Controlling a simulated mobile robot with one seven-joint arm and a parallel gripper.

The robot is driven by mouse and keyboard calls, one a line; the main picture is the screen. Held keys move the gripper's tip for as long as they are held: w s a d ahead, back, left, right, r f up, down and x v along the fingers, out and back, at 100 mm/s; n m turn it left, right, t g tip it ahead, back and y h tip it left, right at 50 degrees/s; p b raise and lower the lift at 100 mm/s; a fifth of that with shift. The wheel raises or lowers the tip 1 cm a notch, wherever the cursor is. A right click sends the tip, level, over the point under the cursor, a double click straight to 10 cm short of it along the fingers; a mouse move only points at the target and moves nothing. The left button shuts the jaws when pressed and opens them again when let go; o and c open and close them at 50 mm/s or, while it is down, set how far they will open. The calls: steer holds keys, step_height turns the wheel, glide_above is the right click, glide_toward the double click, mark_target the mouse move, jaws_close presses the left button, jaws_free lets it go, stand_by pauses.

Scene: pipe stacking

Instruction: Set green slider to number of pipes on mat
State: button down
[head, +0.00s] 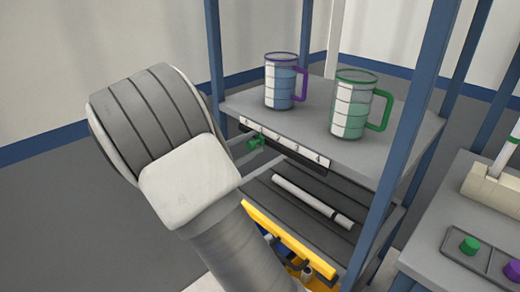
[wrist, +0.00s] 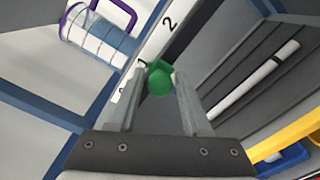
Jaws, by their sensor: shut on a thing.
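The green slider (head: 255,142) sits on the numbered scale along the upper shelf's front edge, near the scale's left end. In the wrist view the green slider (wrist: 159,82) is between the fingertips of my gripper (wrist: 160,76), which is shut on it. A "2" shows on the scale (wrist: 150,48) beyond the slider; the nearer marking is partly covered. The dark ridged mat (head: 285,199) lies on the shelf below. One white pipe (head: 310,200) with a dark band near one end is visible on it; my arm hides part of the mat.
A purple-handled cup (head: 281,82) and a green-handled cup (head: 352,105) stand on the upper shelf. Blue posts (head: 415,110) frame the rack. A yellow bar (head: 290,239) runs below the mat. A side table (head: 440,195) at right holds green and purple knobs.

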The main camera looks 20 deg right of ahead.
steer(key=shift+w+a, duration=0.15)
steer(key=shift+w, duration=0.2)
steer(key=c, duration=0.6)
jaws_free()
steer(key=p+v, duration=0.3)
steer(key=v, duration=1.4)
steer(key=shift+s+a, duration=0.15)
steer(key=shift+a, duration=0.05)
